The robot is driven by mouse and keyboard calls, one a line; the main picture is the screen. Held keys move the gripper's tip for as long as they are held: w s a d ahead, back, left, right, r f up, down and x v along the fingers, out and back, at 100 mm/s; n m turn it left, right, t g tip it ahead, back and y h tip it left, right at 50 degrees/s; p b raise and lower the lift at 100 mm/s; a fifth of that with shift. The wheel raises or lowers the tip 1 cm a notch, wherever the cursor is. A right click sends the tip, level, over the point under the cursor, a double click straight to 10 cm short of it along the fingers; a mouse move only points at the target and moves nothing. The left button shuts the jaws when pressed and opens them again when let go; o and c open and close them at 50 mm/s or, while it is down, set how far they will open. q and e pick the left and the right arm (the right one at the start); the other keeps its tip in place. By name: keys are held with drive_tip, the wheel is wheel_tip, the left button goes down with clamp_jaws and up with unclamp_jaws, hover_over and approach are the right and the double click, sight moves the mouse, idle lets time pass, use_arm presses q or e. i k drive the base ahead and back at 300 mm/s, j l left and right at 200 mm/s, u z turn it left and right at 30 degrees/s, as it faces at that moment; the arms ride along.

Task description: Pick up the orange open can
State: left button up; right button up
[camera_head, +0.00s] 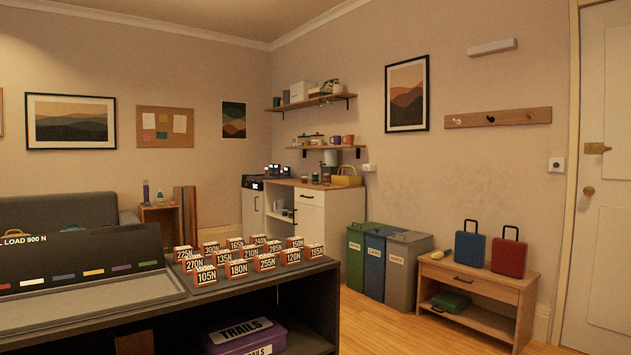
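I cannot make out a certain orange open can. A small orange cup-like thing (334,140) stands on the lower wall shelf (325,148) at the back. It is too small to tell whether it is a can. Several small items stand on the white cabinet's wooden top, among them a jar-like thing (326,178) too small to identify. Neither of my grippers is in view.
A dark table (300,290) with several weight-labelled orange-and-white blocks (238,268) fills the front left. Green, blue and grey bins (408,265) stand right of the white cabinet (335,213). A low wooden bench (485,280) holds two cases. Wooden floor (375,325) between them is clear.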

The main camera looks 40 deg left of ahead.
sight(326, 176)
drive_tip(key=u, duration=1.25)
